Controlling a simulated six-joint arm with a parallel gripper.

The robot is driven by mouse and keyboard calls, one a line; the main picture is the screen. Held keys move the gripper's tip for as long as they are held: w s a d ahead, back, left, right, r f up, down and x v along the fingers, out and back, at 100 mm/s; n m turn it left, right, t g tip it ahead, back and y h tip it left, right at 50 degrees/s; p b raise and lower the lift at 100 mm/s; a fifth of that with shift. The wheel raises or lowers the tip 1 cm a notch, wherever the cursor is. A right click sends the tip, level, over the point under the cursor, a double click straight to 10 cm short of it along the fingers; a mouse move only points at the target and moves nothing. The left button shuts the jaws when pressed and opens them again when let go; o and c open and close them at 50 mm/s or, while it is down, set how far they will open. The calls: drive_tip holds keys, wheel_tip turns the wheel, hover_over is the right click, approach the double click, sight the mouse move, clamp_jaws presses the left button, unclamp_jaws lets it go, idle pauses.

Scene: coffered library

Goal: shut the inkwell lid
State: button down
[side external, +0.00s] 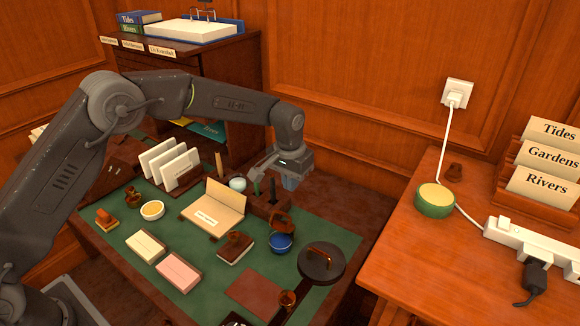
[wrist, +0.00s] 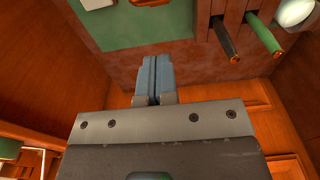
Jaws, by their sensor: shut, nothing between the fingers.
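A round blue pot (side external: 281,244), which looks like the inkwell, stands on the green desk mat in the side view. A copper-brown round lid (side external: 279,221) stands raised at its back edge, so it looks open; the hinge is too small to make out. My gripper (side external: 290,183) is above and behind the pot, past the pen holder, apart from both pot and lid. Its blue-grey fingers (wrist: 153,78) are together and empty in the wrist view. The inkwell is not seen in the wrist view.
A pen holder (side external: 262,206) with upright pens stands close behind the inkwell; its dark pen (wrist: 223,38) and green pen (wrist: 265,35) show in the wrist view. A dark round lamp-like piece (side external: 321,262) is at right, a brown-topped block (side external: 235,248) at left.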

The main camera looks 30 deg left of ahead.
sight(282, 214)
drive_tip(key=f, duration=0.1)
drive_tip(key=s+f, duration=0.1)
drive_tip(key=f, duration=0.2)
drive_tip(key=shift+s+f, duration=0.25)
drive_tip(key=shift+s, duration=0.15)
drive_tip(key=shift+s+f, duration=0.35)
drive_tip(key=shift+s, duration=0.1)
drive_tip(key=shift+s+t, duration=0.2)
drive_tip(key=shift+t, duration=0.2)
drive_tip(key=shift+s+f+t, duration=0.3)
drive_tip(key=shift+s+t, duration=0.3)
drive_tip(key=shift+t, duration=0.2)
drive_tip(key=shift+s+f+t, duration=0.2)
drive_tip(key=shift+s+t, duration=0.2)
drive_tip(key=shift+t, duration=0.1)
drive_tip(key=shift+s+f, duration=0.6)
drive_tip(key=shift+s, duration=0.25)
drive_tip(key=shift+s+f, duration=0.1)
